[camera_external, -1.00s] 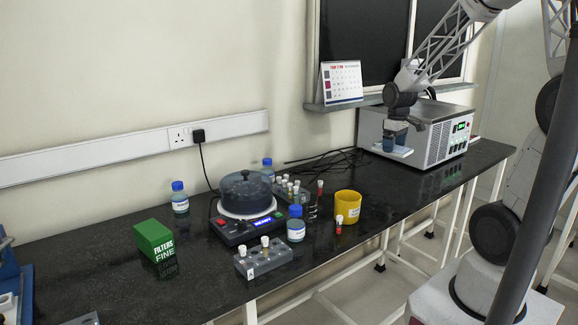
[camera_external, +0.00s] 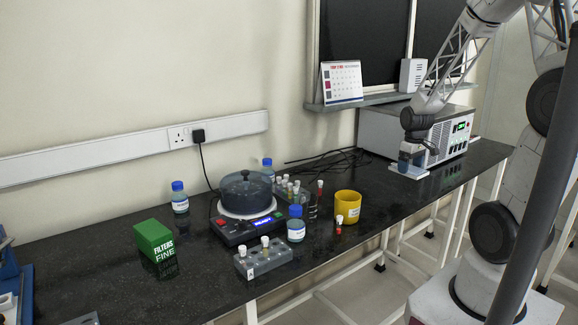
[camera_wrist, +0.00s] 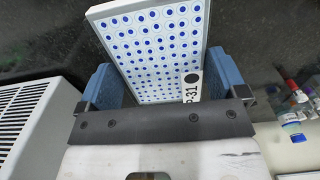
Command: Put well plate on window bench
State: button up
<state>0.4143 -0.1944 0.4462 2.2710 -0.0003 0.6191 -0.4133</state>
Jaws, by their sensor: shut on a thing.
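The well plate is white with rows of blue wells; it fills the upper middle of the wrist view (camera_wrist: 150,50) and shows as a pale slab in the external view (camera_external: 405,173). It has a "P-31" label. My gripper (camera_external: 411,160) is shut on it, with a blue finger pad on each side in the wrist view (camera_wrist: 163,82). The plate is low over the black bench (camera_external: 365,230) under the window, in front of the white instrument. I cannot tell whether it touches the bench top.
The white instrument (camera_external: 450,138) stands close behind the plate. A yellow pot (camera_external: 348,206), blue-capped bottles (camera_external: 296,224), tube racks (camera_external: 263,257), a round-lidded device (camera_external: 247,194) and a green box (camera_external: 154,240) stand further left. The bench between pot and plate is mostly clear.

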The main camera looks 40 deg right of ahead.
aim_at(410, 166)
jog(key=shift+f, duration=1.65)
jog(key=shift+w, duration=0.1)
jog(key=w+d, duration=0.2)
jog(key=w, duration=0.3)
jog(key=w+d+f, duration=0.1)
jog(key=w+d, duration=0.1)
jog(key=w, duration=0.2)
jog(key=w+d, duration=0.2)
jog(key=w, duration=0.3)
jog(key=shift+w+d+f, duration=0.1)
jog(key=shift+w+f, duration=0.1)
jog(key=shift+w, duration=0.1)
jog(key=shift+f, duration=0.1)
jog(key=shift+f, duration=1.65)
jog(key=shift+f, duration=0.1)
jog(key=o, duration=0.7)
jog(key=shift+c, duration=0.2)
notch_tip(410, 166, up, 12)
